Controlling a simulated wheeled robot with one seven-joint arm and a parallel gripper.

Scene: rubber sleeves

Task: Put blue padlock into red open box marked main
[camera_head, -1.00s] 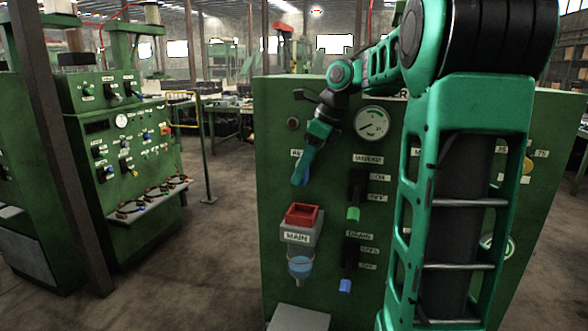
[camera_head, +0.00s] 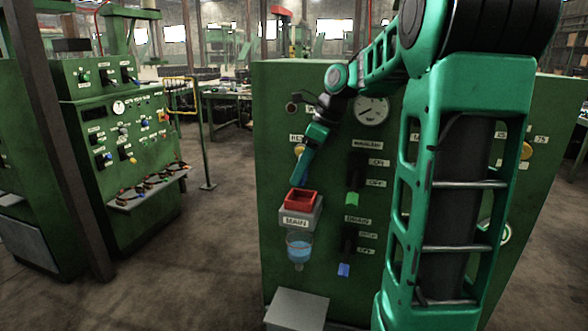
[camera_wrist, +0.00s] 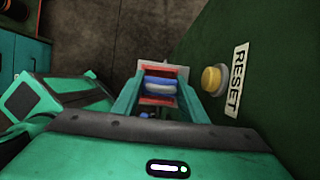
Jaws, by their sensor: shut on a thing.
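The red open box (camera_head: 303,200) sits on a grey bracket marked MAIN on the front of the green cabinet. My gripper (camera_head: 298,184) points down at the back left of the red box's opening, close above or at its rim. In the wrist view my gripper (camera_wrist: 160,97) is shut on the blue padlock (camera_wrist: 160,85), which lies between the two fingers. The red box (camera_wrist: 160,101) shows behind and around the padlock there. In the head view I cannot make out the padlock, and I cannot tell how deep it is.
A yellow button (camera_wrist: 214,79) beside a RESET label (camera_wrist: 237,80) is right of my gripper in the wrist view. A clear cup with blue content (camera_head: 299,248) hangs below the box. Switch handles and a gauge (camera_head: 371,109) are to the right on the cabinet.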

